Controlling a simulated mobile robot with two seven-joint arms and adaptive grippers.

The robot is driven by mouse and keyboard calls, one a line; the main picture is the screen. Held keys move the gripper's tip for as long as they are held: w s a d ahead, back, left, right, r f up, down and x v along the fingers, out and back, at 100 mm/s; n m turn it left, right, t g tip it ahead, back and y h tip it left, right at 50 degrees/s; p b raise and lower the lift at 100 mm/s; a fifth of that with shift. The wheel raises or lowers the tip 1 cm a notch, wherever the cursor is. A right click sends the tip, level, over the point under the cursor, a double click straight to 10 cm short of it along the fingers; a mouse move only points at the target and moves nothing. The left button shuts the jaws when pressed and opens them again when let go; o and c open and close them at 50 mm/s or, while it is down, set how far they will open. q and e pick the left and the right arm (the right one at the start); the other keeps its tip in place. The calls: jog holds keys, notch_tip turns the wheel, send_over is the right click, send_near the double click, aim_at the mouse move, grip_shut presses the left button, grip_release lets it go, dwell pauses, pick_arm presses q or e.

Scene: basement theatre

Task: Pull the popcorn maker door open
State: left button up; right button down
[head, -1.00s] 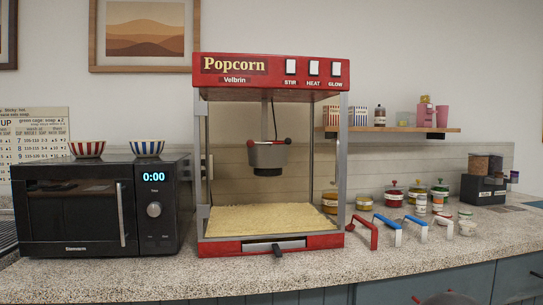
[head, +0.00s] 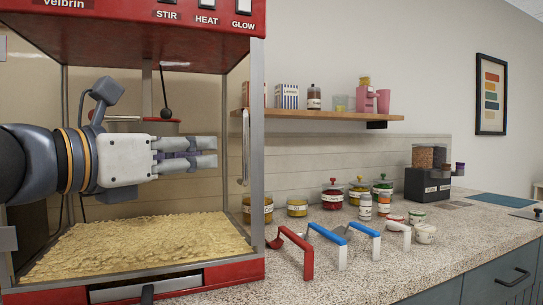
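The red popcorn maker (head: 190,40) fills the left of the head view, with a clear front and popcorn (head: 140,243) on its floor. A slim upright silver bar, which looks like the door handle (head: 245,147), shows beside the front right post (head: 257,150). I see no clear gap at the door, but the glass is hard to make out. My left gripper (head: 216,152) comes in from the left in front of the machine. Its fingers lie together, pointing right, with nothing seen between them. The tips appear a little left of the bar, apart from it. My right gripper is out of view.
A black grinder (head: 428,184) is farther right. The counter's front right is clear.

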aim_at(244, 148)
pick_arm(q)
jog(key=x, duration=1.1)
jog(key=shift+d+r, duration=0.15)
jog(key=shift+d, duration=0.15)
jog(key=shift+c, duration=0.6)
grip_shut()
